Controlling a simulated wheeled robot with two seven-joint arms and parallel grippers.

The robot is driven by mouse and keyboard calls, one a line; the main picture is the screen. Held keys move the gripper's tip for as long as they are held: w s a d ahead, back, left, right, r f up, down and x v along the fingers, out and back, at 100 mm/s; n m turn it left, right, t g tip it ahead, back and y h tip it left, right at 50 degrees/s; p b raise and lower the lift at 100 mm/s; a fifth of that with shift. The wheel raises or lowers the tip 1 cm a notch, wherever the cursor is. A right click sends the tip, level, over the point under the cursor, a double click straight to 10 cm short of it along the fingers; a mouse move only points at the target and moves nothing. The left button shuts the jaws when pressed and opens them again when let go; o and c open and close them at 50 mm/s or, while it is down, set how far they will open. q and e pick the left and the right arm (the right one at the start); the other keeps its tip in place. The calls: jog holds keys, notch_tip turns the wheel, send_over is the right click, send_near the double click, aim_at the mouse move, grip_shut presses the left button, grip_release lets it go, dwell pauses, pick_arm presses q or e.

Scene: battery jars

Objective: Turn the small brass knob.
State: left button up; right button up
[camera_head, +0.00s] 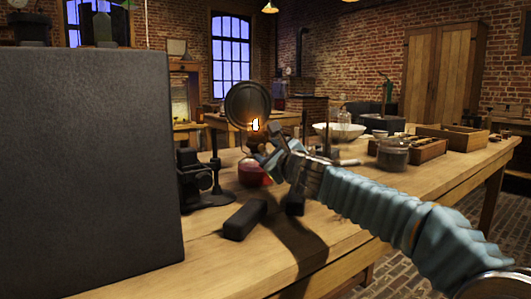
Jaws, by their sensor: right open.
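A lit oil lamp with a red glass base (252,173) stands on the wooden table (300,250), with a small flame (255,125) in front of a round dark reflector (247,103). My right gripper (268,161) is open, right beside the lamp's burner, just above and to the right of the red base. The small brass knob cannot be made out; the gripper may be covering it. I cannot tell whether the fingers touch the lamp. My left gripper is not in view.
A large dark box (90,170) fills the left side. A black stand (203,180) is left of the lamp, and a dark block (245,219) lies in front. A white bowl (339,131), a glass jar (393,155) and wooden trays (450,137) stand farther right.

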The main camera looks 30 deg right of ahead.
aim_at(262, 148)
jog(key=shift+w+d, duration=0.2)
jog(key=shift+w, duration=1)
grip_shut()
